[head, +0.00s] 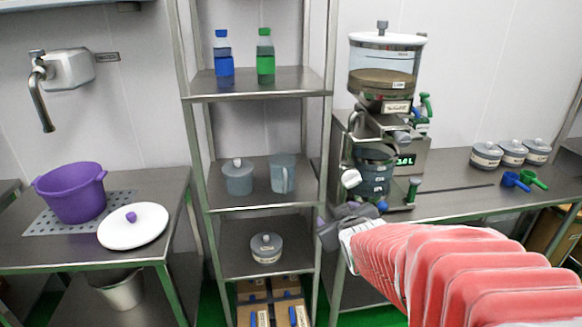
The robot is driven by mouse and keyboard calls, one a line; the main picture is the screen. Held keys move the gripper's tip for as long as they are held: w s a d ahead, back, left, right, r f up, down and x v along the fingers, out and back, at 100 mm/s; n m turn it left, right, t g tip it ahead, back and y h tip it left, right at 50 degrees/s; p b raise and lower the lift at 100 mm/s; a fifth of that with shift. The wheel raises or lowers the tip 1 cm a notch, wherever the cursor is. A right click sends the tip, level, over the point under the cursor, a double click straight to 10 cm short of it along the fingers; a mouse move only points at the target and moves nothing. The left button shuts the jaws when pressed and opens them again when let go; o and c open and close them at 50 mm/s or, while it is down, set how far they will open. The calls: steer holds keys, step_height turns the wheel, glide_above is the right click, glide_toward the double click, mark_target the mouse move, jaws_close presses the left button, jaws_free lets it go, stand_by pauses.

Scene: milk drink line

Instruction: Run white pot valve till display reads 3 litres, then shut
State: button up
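A clear tank with a white lid (387,41) stands on a metal stand at the right bench, with brown content in its lower part. A grey rounded knob (402,137) sits below it. A dark display (405,160) beside the stand shows small green digits ending in L; the number is too small to read surely. A grey graduated vessel (374,178) stands under the tank, with a white round knob (351,178) at its left. Which part is the white pot valve, I cannot tell. My gripper (335,230) is below and left of the vessel, apparently empty; its fingers are unclear.
A metal shelf (262,207) with bottles and jugs stands close left of my gripper. The right bench (460,205) holds several lidded pots (487,155) and blue (515,181) and green scoops (535,178). A purple pot (72,195) stands at left under a tap (42,105).

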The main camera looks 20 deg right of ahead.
steer(key=d+f+n+t, duration=0.1)
steer(key=d+t, duration=0.2)
steer(key=d, duration=0.2)
steer(key=d+f+n+t, duration=0.1)
steer(key=d+f+t, duration=0.1)
steer(key=d, duration=0.4)
steer(key=shift+d+f+t, duration=0.15)
steer(key=shift+f+t, duration=0.1)
steer(key=shift+t, duration=0.15)
